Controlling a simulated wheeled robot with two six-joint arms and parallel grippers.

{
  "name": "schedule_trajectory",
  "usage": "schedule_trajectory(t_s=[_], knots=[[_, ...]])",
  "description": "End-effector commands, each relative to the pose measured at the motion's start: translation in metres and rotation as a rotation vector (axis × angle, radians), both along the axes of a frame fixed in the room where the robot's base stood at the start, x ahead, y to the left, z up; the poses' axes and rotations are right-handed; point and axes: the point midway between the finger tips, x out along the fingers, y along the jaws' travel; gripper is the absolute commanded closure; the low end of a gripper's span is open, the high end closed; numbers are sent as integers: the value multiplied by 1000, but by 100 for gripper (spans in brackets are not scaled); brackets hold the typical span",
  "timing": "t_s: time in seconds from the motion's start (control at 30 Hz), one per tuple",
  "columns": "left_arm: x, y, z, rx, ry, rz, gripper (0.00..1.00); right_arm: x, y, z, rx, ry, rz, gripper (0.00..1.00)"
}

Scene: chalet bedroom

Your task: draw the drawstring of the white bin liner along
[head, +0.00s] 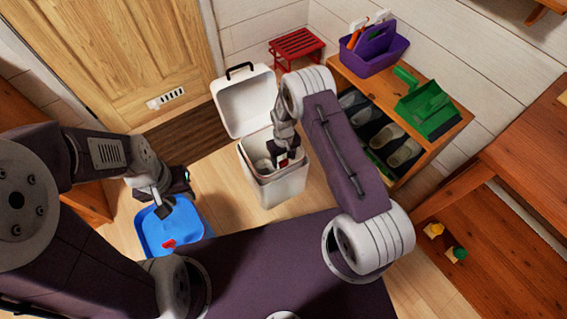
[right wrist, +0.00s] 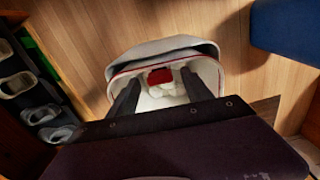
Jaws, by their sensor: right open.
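The white bin (head: 272,185) stands on the floor with its lid (head: 243,103) tipped open. The white bin liner (right wrist: 170,90) lines its mouth, and a thin red drawstring edge runs round the rim in the right wrist view. A red drawstring tab (right wrist: 160,76) shows at the far side of the mouth. My right gripper (head: 284,160) is at the bin's mouth; in the right wrist view its open fingers (right wrist: 160,92) stand apart with the red tab beyond and between them. My left gripper (head: 163,207) hangs over the blue tub; its jaw opening is unclear.
The blue tub (head: 188,216) on the floor holds a small red thing (head: 168,244). A wooden shoe rack (head: 452,126) with a purple caddy (head: 374,57) and green dustpan (head: 427,108) stands right of the bin. A red stool (head: 296,45) is behind. A wooden door (head: 115,60) is at upper left.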

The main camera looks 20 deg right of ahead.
Motion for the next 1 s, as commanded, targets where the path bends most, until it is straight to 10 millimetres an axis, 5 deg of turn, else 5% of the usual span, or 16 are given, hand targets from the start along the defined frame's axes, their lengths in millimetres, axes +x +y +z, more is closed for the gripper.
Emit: schedule_trajectory(t_s=[0.4,0.6,1.0], knots=[[0,0,-6,0,0,0,64,0,0,-15,1,-2,0,45],[0,0,-6,0,0,0,64,0,0,-14,0,-1,0,100],[0,0,-6,0,0,0,64,0,0,-14,0,-1,0,100]])
